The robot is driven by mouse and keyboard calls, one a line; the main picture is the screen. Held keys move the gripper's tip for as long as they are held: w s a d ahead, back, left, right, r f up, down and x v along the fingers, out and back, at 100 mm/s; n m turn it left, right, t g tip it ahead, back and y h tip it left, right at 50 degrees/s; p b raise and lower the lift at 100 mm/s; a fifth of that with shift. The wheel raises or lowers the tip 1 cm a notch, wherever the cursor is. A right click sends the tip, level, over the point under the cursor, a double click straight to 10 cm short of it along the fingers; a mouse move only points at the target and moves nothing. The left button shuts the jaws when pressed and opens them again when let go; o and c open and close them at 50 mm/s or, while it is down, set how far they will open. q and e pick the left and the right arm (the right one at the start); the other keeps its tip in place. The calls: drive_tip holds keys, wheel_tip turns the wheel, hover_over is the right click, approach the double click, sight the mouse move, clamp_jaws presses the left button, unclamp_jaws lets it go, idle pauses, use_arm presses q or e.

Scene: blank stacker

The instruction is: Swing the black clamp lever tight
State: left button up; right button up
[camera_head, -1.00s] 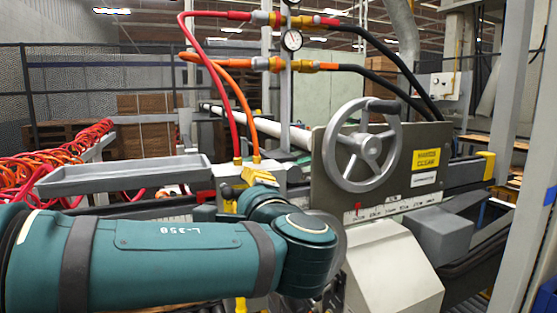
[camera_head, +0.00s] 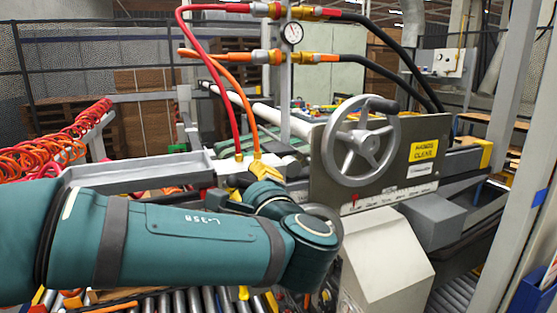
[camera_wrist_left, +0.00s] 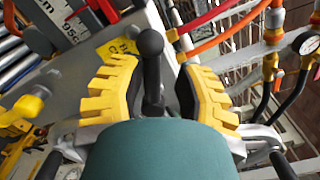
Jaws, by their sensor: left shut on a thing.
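The black clamp lever (camera_wrist_left: 151,44), a dark rod with a round ball knob, stands between the yellow ribbed fingers of my left gripper (camera_wrist_left: 154,68) in the left wrist view. The gripper is shut on the lever, with the knob showing past the fingers. In the head view, the yellow fingers of my left gripper (camera_head: 264,169) show just beyond my teal arm, at the base of the red and orange hoses. The lever cannot be made out clearly there. My right gripper is not in view.
A grey handwheel (camera_head: 361,141) on a dark plate stands right of my left gripper. A pale sloped housing (camera_head: 389,262) is below it. A grey tray (camera_head: 136,173) lies behind my arm. Hoses and a pressure gauge (camera_head: 293,33) rise above. Rollers (camera_head: 176,303) run below my arm.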

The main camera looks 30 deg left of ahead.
use_arm(q)
drive_tip(key=shift+w+d+r+m+p, duration=0.2)
drive_tip(key=shift+r+m+p, duration=0.25)
drive_tip(key=shift+m+p, duration=0.95)
drive_tip(key=w+d+m+p, duration=0.1)
drive_tip(key=m, duration=0.2)
drive_tip(key=w+d+r+m+p, duration=0.1)
drive_tip(key=m, duration=0.2)
drive_tip(key=w+d+m+p, duration=0.1)
drive_tip(key=m, duration=0.3)
drive_tip(key=shift+w+r, duration=0.2)
drive_tip(key=shift+w, duration=0.05)
drive_tip(key=shift+s, duration=0.1)
drive_tip(key=v, duration=0.8)
drive_tip(key=shift+s+d, duration=0.3)
